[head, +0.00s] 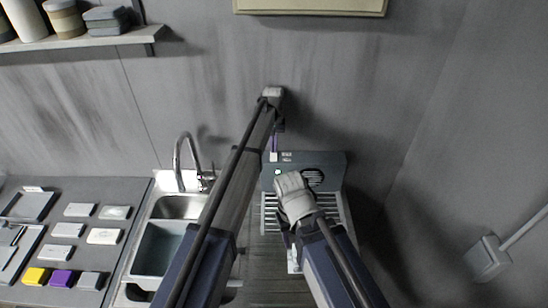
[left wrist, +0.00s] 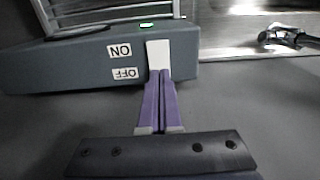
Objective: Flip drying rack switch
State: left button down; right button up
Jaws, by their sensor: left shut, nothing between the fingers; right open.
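The drying rack's dark grey front panel (head: 335,160) stands against the back wall, with the wire rack (head: 268,215) in front of it. The white switch (left wrist: 158,52) sits on the panel beside the upside-down ON label (left wrist: 119,51) and OFF label (left wrist: 125,73). It also shows small in the head view (head: 273,157). A green light (left wrist: 147,25) is lit on the panel. My left gripper (left wrist: 161,76) is shut and empty, its purple fingertips at the switch's OFF-side end; contact cannot be told. My right gripper (head: 293,265) is open, low over the rack, partly hidden by its arm.
A sink with a faucet (head: 181,160) and a grey basin (head: 160,250) lie left of the rack. Further left is a counter (head: 120,190) with several small blocks and trays. A shelf (head: 100,42) hangs upper left. A wall box (head: 487,258) is at the right.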

pick_arm(q)
jog(key=shift+f+b, duration=0.3)
jog(key=shift+f, duration=0.05)
pick_arm(e)
jog(key=shift+f, duration=0.35)
pick_arm(q)
notch_tip(320, 180, up, 7)
jog(key=p, duration=0.7)
jog(key=shift+r, duration=0.1)
pick_arm(e)
notch_tip(320, 180, up, 7)
pick_arm(q)
jog(key=shift+s, duration=0.1)
pick_arm(e)
notch_tip(320, 180, down, 20)
jog(key=b, duration=1.9)
jog(key=shift+r+b, duration=0.15)
jog(key=shift+b, duration=0.2)
pick_arm(q)
jog(key=s+a+f+m, duration=0.1)
jog(key=s+f, duration=0.5)
jog(key=s, duration=0.7)
jog(key=s+a+f+m, duration=0.1)
jog(key=s+a+f, duration=0.2)
jog(key=s+f, duration=0.4)
jog(key=s+a+f+m+y, duration=0.1)
jog(key=s+f, duration=0.5)
jog(key=s, duration=1.2)
jog(key=shift+s+a+f+m, duration=0.4)
jog(key=shift+a, duration=0.15)
